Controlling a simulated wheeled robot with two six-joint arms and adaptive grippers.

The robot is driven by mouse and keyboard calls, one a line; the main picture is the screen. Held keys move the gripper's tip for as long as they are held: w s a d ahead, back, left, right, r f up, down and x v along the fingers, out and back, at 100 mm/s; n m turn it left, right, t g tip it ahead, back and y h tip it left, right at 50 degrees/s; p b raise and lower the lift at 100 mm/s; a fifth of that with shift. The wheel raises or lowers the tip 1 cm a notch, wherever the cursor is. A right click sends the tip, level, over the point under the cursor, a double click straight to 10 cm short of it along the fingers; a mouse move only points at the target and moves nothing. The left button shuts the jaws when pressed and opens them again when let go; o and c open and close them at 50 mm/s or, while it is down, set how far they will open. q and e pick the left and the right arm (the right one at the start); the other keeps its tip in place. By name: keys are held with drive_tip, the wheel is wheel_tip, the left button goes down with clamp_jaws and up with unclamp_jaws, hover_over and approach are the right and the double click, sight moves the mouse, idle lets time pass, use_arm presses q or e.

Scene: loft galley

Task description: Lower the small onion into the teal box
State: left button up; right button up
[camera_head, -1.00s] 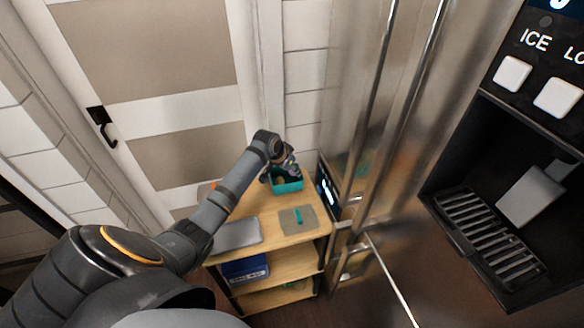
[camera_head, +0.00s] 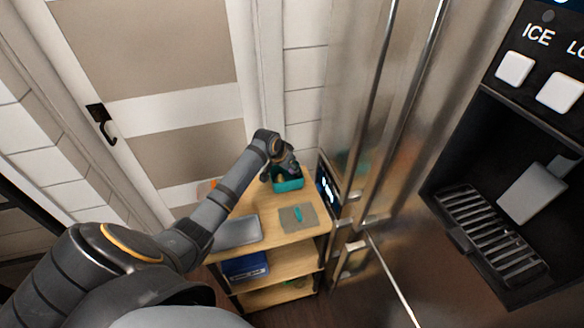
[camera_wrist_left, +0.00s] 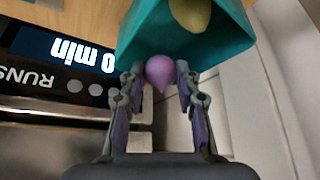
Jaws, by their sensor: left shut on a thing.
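The teal box (camera_head: 288,185) stands at the back of the wooden shelf top. It also shows at the top of the left wrist view (camera_wrist_left: 222,45), with a yellowish rounded item (camera_wrist_left: 190,13) inside. My left gripper (camera_wrist_left: 160,76) is shut on the small purple onion (camera_wrist_left: 160,70), whose pointed end faces my wrist. In the wrist view the onion overlaps the box's near edge; its exact height against the rim is unclear. In the head view my left gripper (camera_head: 287,168) is at the box's opening, and the onion is hidden there. My right gripper is not in view.
A grey mat (camera_head: 290,220) with a teal item and a metal tray (camera_head: 238,233) lie nearer on the shelf top. A black display panel (camera_wrist_left: 70,50) is close beside the box. The steel fridge (camera_head: 385,130) bounds the right, a wall the back.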

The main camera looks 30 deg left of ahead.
use_arm(q)
drive_tip(key=o, duration=1)
drive_tip(key=v, duration=1.2)
